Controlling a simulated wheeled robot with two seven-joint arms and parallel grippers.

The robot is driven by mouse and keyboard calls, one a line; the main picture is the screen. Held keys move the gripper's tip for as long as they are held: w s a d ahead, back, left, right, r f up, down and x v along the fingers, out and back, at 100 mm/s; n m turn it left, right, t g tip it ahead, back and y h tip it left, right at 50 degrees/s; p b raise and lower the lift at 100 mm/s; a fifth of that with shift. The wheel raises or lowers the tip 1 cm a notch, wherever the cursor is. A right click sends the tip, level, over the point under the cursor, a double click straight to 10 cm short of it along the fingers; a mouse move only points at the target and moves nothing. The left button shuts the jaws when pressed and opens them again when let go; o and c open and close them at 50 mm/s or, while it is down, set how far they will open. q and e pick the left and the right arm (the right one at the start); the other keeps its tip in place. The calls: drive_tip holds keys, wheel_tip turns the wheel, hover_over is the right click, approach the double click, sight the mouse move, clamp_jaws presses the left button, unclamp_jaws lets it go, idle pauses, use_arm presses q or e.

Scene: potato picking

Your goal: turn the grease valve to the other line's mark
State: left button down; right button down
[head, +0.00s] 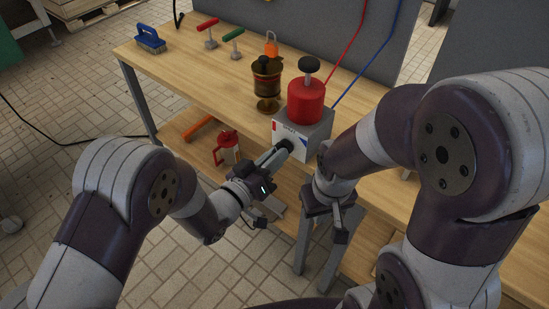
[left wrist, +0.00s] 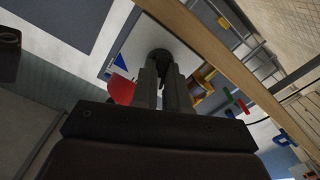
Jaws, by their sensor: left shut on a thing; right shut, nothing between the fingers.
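The grease valve is a grey box with a white front face (head: 278,133) at the bench's front edge, under a red pot (head: 306,100) with a black knob on top. A small dark valve knob (left wrist: 159,57) sits on that face. My left gripper (head: 282,149) is shut on the valve knob, its fingers pointing at the face. In the left wrist view, a blue triangle mark (left wrist: 122,63) shows beside the knob; the other mark is not clear, and the fingers partly hide the knob. My right gripper (head: 341,229) is shut and empty, hanging below and right of the box.
A red hose (head: 351,49) and a blue hose (head: 382,54) run up behind the box. A dark amber jar (head: 267,80) stands left of the pot. A red-and-white lantern-like can (head: 228,148) stands on the lower shelf.

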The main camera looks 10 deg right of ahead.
use_arm(q)
drive_tip(key=shift+f+m+b, duration=0.1)
drive_tip(key=shift+m+b, duration=3.65)
drive_tip(key=shift+m, duration=4.95)
drive_tip(key=c, duration=1.1)
unclamp_jaws()
drive_tip(key=shift+c, duration=0.2)
